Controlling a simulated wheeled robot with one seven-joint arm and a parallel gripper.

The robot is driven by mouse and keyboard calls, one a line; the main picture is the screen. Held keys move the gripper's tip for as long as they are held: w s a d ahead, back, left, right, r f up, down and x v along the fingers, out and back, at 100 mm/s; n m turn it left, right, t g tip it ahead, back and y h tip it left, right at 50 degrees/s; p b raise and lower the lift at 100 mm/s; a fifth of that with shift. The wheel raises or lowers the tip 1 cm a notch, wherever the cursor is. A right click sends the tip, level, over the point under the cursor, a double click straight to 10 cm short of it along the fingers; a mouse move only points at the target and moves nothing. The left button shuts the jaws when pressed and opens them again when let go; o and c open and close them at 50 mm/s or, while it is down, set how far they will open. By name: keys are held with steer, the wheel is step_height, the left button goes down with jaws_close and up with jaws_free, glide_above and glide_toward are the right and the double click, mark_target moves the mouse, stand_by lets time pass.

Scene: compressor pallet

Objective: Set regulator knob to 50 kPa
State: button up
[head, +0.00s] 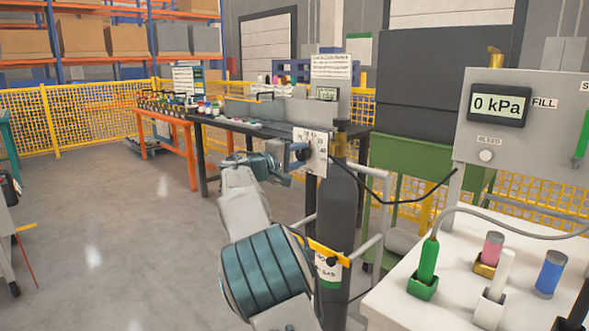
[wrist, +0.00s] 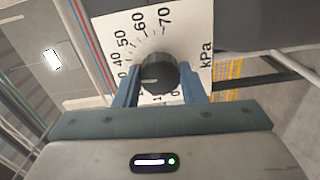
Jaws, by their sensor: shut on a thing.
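The regulator knob (wrist: 158,72) is a round black knob on a white dial plate (wrist: 185,25) marked in kPa; 40, 50, 60 and 70 are readable. A pale pointer line on the knob points left in the wrist view, below the 40 mark; the left finger partly covers the lower numbers. My gripper (wrist: 160,80) has its two blue fingers on either side of the knob, shut on it. In the head view my gripper (head: 299,153) is at the dial plate (head: 316,150), by the top of a dark gas cylinder (head: 336,215).
A grey panel (head: 540,130) at right has a display (head: 499,104) reading 0 kPa. Below it, a white bench top (head: 400,300) carries a green-capped hose end and several coloured pieces. A metal cart frame surrounds the cylinder. The floor at left (head: 100,240) is clear.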

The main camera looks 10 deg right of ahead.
steer(key=m+b, duration=0.2)
steer(key=m, duration=0.1)
steer(key=m+b, duration=0.1)
steer(key=b, duration=0.1)
steer(key=shift+d+f+m, duration=0.15)
steer(key=shift+f+m, duration=0.1)
steer(key=shift+m, duration=0.05)
steer(key=shift+r+m+b, duration=0.15)
steer(key=shift+m+b, duration=0.85)
steer(key=shift+m, duration=0.5)
steer(key=o, duration=1)
steer(key=shift+d+m, duration=0.15)
steer(key=shift+m, duration=0.15)
steer(key=shift+a, duration=0.2)
steer(key=shift+s+a+r, duration=0.1)
steer(key=shift+s+a, duration=0.05)
steer(key=shift+a, duration=0.1)
steer(key=v, duration=1.3)
steer(key=shift+p, duration=0.4)
